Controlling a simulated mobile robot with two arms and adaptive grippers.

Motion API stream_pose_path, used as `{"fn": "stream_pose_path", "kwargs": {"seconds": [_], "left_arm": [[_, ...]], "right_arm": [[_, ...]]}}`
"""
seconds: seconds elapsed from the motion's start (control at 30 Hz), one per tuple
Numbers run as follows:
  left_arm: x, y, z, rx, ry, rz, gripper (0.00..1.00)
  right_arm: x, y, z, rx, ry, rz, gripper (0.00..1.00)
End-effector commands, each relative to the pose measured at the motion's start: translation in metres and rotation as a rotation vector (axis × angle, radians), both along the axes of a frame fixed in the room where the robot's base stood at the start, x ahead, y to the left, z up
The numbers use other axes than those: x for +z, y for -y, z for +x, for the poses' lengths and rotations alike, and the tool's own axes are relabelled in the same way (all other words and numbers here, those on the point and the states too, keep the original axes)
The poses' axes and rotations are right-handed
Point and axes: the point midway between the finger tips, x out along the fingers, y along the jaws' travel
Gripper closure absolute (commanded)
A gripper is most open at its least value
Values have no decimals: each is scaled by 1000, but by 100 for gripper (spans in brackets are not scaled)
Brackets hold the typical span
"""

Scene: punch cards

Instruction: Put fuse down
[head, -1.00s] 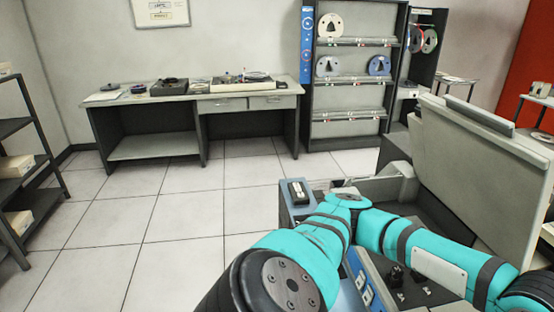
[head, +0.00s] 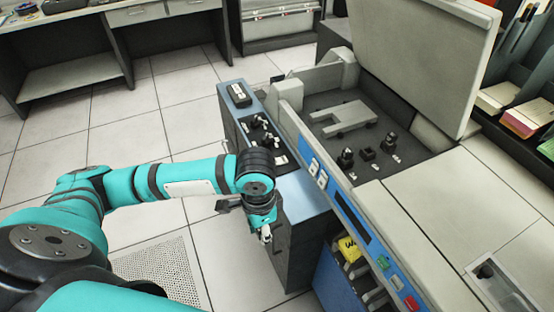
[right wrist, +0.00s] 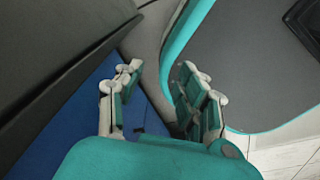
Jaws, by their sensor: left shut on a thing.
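My left gripper (head: 262,225) is low in front of the side cabinet of the open machine. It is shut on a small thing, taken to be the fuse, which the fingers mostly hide. Dark fuse-like parts stand in the machine's open bay (head: 322,104), one at the left (head: 346,158) and one at the right (head: 389,143), with a low dark socket (head: 368,154) between them. More dark parts sit on the blue-grey side cabinet top (head: 305,200). My right gripper (right wrist: 160,103) shows in the right wrist view with its fingers apart and nothing visible between them.
The machine's raised lid (head: 425,50) stands behind the bay. A black box with switches (head: 239,95) is at the cabinet's far end. A yellow item (head: 349,249) shows below the front panel. Tiled floor (head: 120,110) is open at left.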

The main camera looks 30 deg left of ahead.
Motion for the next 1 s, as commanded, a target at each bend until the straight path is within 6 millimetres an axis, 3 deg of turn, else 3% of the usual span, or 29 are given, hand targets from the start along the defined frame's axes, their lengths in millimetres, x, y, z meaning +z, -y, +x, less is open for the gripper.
{"fn": "stream_pose_path", "kwargs": {"seconds": [0.17,0.5,0.77,1.0], "left_arm": [[-1,16,44,1,2,-3,100],[-9,42,123,2,0,0,100],[-16,48,140,0,-1,0,100],[-45,47,139,0,-2,2,100]], "right_arm": [[5,3,-8,1,-12,-4,62],[10,3,-1,3,-2,-4,62],[11,2,1,4,3,-3,62],[15,2,1,4,2,-2,62]]}}
